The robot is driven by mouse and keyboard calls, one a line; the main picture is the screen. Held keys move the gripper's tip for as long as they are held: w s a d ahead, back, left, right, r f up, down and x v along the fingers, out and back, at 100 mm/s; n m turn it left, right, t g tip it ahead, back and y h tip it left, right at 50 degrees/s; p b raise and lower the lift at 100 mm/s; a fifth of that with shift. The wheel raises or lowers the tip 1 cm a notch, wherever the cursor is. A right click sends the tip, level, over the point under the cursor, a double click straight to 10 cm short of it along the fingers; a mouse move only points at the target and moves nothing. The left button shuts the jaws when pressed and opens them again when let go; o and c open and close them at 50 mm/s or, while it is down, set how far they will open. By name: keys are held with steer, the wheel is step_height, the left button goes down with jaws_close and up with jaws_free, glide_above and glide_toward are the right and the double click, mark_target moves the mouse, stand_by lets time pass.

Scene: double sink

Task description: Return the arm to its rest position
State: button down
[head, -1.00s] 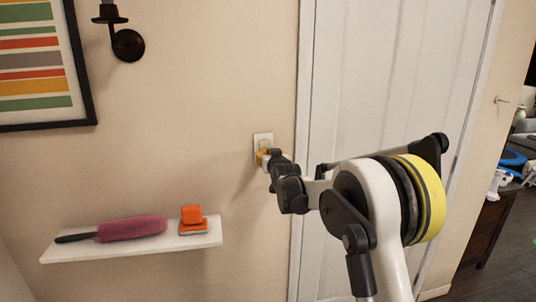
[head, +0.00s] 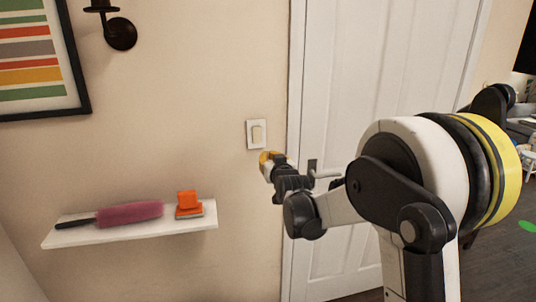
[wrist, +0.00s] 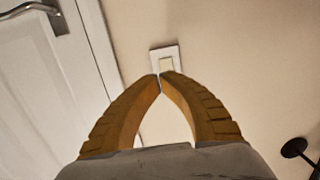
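My gripper (head: 266,158) is below and just right of the light switch (head: 257,133) in the head view, apart from it. In the wrist view my gripper (wrist: 159,76) has its two yellow-brown fingers meeting at the tips, with nothing between them. The white switch plate (wrist: 165,60) shows just beyond the fingertips there. My arm is folded, with its large joint at the right of the head view.
A white door (head: 345,90) with a lever handle stands behind my arm. A wall shelf (head: 130,234) at lower left holds a pink duster (head: 130,213) and an orange brush-like item (head: 189,205). A dark wall sconce (head: 120,34) and a striped picture (head: 38,60) hang at upper left.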

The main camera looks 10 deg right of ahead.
steer(key=s+f+g+b, duration=0.1)
steer(key=s+f+g, duration=0.2)
steer(key=s, duration=1.2)
steer(key=s+f+g+b, duration=0.1)
steer(key=s+f+g, duration=0.2)
steer(key=s, duration=1.1)
steer(key=s+f+g, duration=0.3)
steer(key=s+f, duration=0.1)
steer(key=s, duration=1.1)
steer(key=shift+s+a+g+b, duration=0.3)
steer(key=shift+a+b, duration=0.05)
steer(key=shift+b, duration=0.05)
